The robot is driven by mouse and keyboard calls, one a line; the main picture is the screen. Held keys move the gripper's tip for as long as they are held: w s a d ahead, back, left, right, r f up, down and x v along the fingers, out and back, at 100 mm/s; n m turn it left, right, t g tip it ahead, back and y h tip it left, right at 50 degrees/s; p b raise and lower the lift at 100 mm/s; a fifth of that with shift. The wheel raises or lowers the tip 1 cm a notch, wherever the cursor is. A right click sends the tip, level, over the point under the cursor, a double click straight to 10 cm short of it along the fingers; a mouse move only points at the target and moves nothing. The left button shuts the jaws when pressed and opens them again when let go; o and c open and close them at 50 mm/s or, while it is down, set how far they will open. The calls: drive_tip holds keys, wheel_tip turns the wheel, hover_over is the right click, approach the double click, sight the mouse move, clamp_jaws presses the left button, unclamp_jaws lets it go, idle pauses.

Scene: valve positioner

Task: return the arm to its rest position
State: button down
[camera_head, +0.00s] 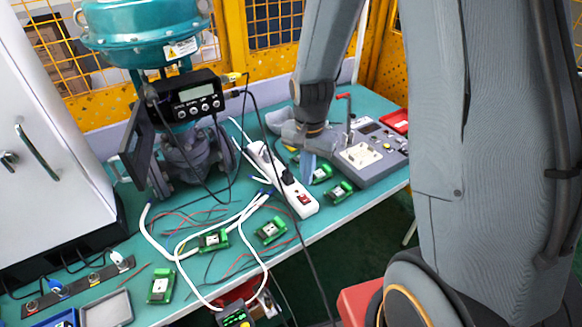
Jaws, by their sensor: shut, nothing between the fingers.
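My arm, grey, comes down from the top of the camera_head view, with its thick links filling the right side. My gripper (308,167) is small in the picture and partly blurred. It is shut and empty, pointing down over the teal table (345,212). It shows just left of the grey control box (368,153) and above the right part of the power strip. I cannot tell whether it touches anything.
A teal valve actuator with a black positioner (192,98) stands left of my gripper. A white power strip (283,178), green modules (271,230) and loose cables cover the table. A white cabinet (45,150) is at left; yellow mesh fencing (262,22) stands behind.

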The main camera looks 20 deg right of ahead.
drive_tip(key=s+r+n+t+b, duration=0.1)
drive_tip(key=s+r+n+b, duration=0.3)
drive_tip(key=s+n, duration=0.4)
drive_tip(key=shift+s+r+b, duration=0.25)
drive_tip(key=shift+s+b, duration=0.35)
drive_tip(key=shift+s, duration=0.15)
idle(0.4)
